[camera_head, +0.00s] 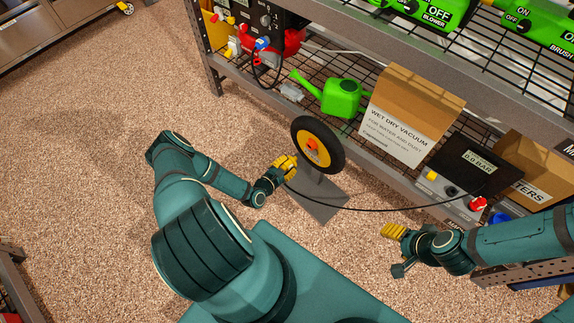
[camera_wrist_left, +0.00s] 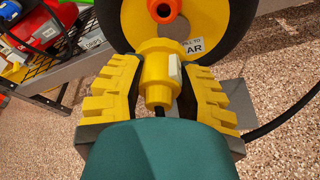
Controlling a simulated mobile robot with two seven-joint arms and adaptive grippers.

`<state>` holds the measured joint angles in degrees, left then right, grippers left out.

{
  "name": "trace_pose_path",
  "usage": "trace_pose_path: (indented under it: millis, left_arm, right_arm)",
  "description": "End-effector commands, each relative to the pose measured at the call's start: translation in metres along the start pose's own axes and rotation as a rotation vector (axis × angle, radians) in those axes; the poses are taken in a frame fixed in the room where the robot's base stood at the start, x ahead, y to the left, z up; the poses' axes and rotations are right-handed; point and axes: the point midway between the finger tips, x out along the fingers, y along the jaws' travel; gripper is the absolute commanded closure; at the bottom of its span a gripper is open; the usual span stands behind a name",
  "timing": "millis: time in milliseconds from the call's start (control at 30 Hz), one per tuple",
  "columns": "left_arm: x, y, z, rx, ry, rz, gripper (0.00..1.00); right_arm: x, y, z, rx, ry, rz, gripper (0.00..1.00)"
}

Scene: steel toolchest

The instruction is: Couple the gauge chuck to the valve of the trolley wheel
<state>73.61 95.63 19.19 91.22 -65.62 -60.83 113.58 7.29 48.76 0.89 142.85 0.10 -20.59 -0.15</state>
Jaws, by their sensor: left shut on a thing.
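The trolley wheel (camera_head: 330,155), with a black tyre, yellow rim and orange hub, stands on a grey stand (camera_head: 320,203) in the head view. It fills the top of the left wrist view (camera_wrist_left: 235,35). My left gripper (camera_head: 288,163) is just left of the wheel, shut on the yellow gauge chuck (camera_wrist_left: 157,70). The chuck lies between both yellow fingers, its far end in front of the wheel's lower part. I cannot tell whether it touches the wheel. The valve is not distinguishable. My right gripper (camera_head: 392,231) is apart, at the lower right; its finger opening is unclear.
A black hose (camera_head: 390,209) runs from the left gripper to the gauge box (camera_head: 465,165), which reads 0.0 BAR. The wire shelf behind holds a green watering can (camera_head: 342,97) and a wet dry vacuum carton (camera_head: 400,125). The speckled floor (camera_head: 90,130) at left is clear.

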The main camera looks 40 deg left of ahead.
Motion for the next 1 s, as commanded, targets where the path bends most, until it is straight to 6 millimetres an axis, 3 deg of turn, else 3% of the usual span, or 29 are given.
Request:
trace_pose_path:
  millis: [700, 1000]
  left_arm:
    - [0.048, 0.0, 0.014, 0.001, -0.002, -0.001, 1.0]
    - [0.056, 0.0, 0.017, 0.001, -0.001, -0.002, 1.0]
  right_arm:
    - [0.0, 0.0, 0.0, 0.0, 0.0, 0.0, 0.37]
    - [0.0, 0.0, 0.0, 0.0, 0.0, 0.0, 0.37]
